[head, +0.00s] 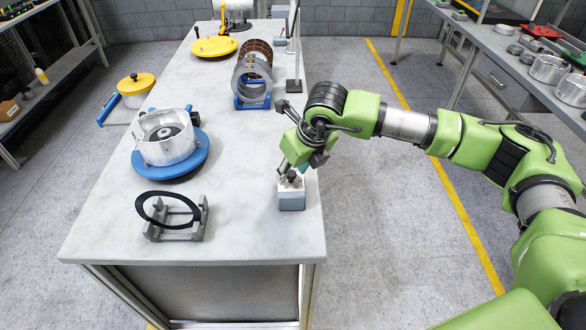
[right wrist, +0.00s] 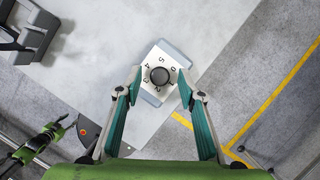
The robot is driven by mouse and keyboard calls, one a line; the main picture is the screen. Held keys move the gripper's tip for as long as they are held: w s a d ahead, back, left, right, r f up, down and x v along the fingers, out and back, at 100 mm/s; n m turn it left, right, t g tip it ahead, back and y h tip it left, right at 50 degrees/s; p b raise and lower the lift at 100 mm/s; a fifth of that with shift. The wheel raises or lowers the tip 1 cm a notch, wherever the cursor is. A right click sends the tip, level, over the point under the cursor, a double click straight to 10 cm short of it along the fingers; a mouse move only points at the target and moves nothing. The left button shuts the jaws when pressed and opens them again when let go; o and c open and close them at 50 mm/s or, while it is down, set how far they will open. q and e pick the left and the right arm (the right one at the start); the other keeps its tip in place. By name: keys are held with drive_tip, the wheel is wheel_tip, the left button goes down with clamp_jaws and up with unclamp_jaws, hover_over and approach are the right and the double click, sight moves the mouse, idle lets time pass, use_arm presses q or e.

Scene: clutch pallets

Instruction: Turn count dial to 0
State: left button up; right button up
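The count dial is a dark round knob (right wrist: 160,76) on a small white-topped box (right wrist: 153,99), with black numbers around it in the right wrist view. The 0 is at the knob's upper right, next to the 5. I cannot make out where the pointer is. In the head view the box (head: 291,200) sits near the table's right edge. My right gripper (right wrist: 160,74) is above the box with its fingers apart, one on each side of the knob, with gaps visible. It also shows in the head view (head: 290,176), partly hiding the dial. My left gripper is not in the head view.
A grey stand with a black ring (head: 168,208) is left of the box. A blue base with a metal housing (head: 167,138) stands farther back. Blue-racked discs (head: 252,88) and a thin upright post (head: 295,50) are beyond. The tabletop around the box is clear.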

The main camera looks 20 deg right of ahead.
clamp_jaws()
